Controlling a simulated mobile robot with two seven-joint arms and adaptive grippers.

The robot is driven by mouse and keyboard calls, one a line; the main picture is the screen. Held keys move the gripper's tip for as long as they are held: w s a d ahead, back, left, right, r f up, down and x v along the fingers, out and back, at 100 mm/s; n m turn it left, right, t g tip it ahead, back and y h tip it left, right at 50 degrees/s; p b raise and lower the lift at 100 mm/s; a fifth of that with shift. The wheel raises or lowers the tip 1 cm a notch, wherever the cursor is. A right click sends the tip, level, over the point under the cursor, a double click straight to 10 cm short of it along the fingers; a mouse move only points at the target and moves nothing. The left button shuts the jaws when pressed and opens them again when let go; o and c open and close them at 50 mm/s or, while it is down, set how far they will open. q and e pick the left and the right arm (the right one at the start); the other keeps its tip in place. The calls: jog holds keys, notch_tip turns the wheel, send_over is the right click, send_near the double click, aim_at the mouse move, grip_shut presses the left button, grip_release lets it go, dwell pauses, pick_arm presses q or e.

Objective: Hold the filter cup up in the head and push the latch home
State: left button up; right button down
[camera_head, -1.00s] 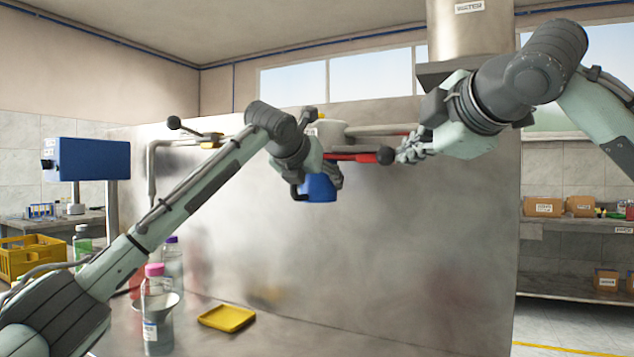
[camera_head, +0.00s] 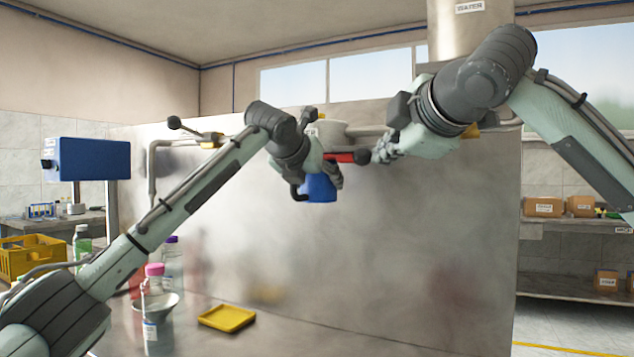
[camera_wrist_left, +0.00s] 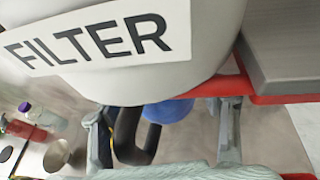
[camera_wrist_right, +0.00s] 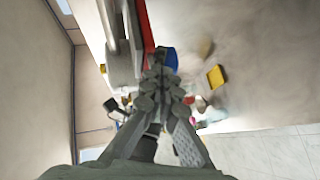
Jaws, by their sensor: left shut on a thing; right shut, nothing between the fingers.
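The filter head (camera_head: 330,130) is on the steel panel; its FILTER label fills the top of the left wrist view (camera_wrist_left: 100,40). The blue filter cup (camera_head: 319,189) is directly beneath the head; I cannot tell how it seats. My left gripper (camera_head: 334,177) is shut on the cup, whose black handle (camera_wrist_left: 135,145) shows in the left wrist view. The red latch (camera_head: 343,157) with its black knob (camera_head: 362,157) sticks out to the right below the head. My right gripper (camera_head: 379,154) is shut and empty, just right of the knob; contact is unclear.
Another lever with a black knob (camera_head: 174,122) is at the left of the panel. A yellow tray (camera_head: 227,318) and several bottles (camera_head: 154,300) stand on the bench below. The panel's right part is clear.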

jog(key=shift+d, duration=0.15)
jog(key=s+a, duration=0.1)
jog(key=s, duration=0.8)
jog(key=shift+a, duration=0.4)
dwell(0.4)
pick_arm(q)
jog(key=o, duration=1.2)
jog(key=shift+o, duration=0.6)
